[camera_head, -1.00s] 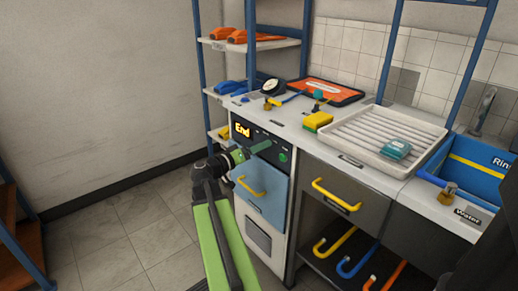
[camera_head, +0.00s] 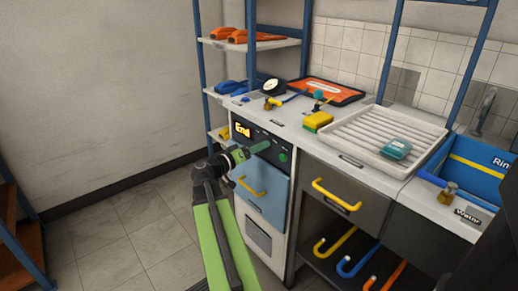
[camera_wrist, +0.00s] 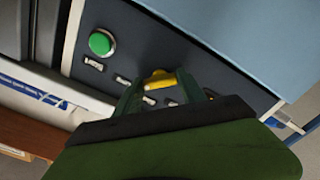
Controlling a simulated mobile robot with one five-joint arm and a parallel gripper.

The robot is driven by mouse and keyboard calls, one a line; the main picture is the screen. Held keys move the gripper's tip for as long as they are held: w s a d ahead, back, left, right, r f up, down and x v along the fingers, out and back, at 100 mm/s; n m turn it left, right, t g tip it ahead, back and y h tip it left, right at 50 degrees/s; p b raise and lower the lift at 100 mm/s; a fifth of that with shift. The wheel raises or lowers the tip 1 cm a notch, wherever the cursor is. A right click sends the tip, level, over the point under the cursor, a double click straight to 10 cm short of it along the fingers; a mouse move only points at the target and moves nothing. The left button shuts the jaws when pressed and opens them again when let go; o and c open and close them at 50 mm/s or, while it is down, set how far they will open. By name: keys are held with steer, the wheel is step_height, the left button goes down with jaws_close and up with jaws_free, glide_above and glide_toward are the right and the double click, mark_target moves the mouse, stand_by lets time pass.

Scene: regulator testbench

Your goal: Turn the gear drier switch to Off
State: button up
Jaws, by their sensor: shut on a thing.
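The gear drier is the white unit with a blue door (camera_head: 262,190) at the left end of the bench. Its dark panel has a lit display (camera_head: 243,129) reading "End" and a green button (camera_head: 283,156), also in the wrist view (camera_wrist: 101,43). My gripper (camera_head: 262,146) reaches to the panel between the display and the button. In the wrist view its greenish fingers (camera_wrist: 158,88) are shut on a small yellow switch (camera_wrist: 159,79). The switch's lower part and some of its labels are hidden by the gripper. I cannot read its setting.
The door's yellow handle (camera_head: 250,187) sits just below my gripper. A grey drawer (camera_head: 330,200) with a yellow handle is to the right. A drain tray (camera_head: 350,157), sponge (camera_head: 317,122) and gauge parts sit on the counter. The floor at left is clear.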

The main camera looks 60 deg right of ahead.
steer(key=shift+s+n, duration=0.1)
steer(key=shift+n, duration=9.6)
steer(key=o, duration=1.4)
steer(key=shift+c, duration=0.2)
